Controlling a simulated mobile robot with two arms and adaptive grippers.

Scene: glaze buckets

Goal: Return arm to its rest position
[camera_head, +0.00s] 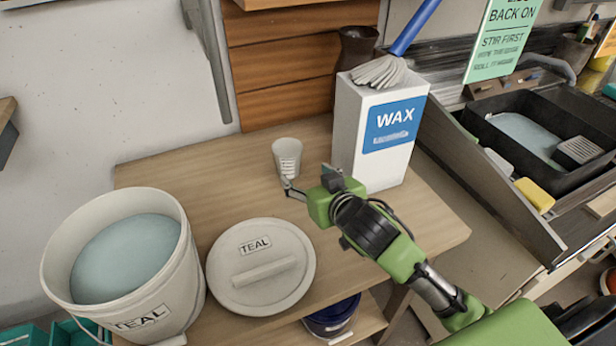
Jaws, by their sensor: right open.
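My right gripper (296,187) is over the wooden table (190,172), its arm coming in from the lower right. Its fingertips are at the lower part of a small white cup (287,157) with markings, which stands upright. The gripper is open; I cannot tell whether a finger touches the cup. My left gripper is not in view.
A white WAX box (376,130) stands behind the arm, with a blue-handled brush (384,70) on top. A TEAL bucket (128,262) of blue-grey glaze is at left, its lid (261,268) lying beside it. A black tray (535,125) is at right.

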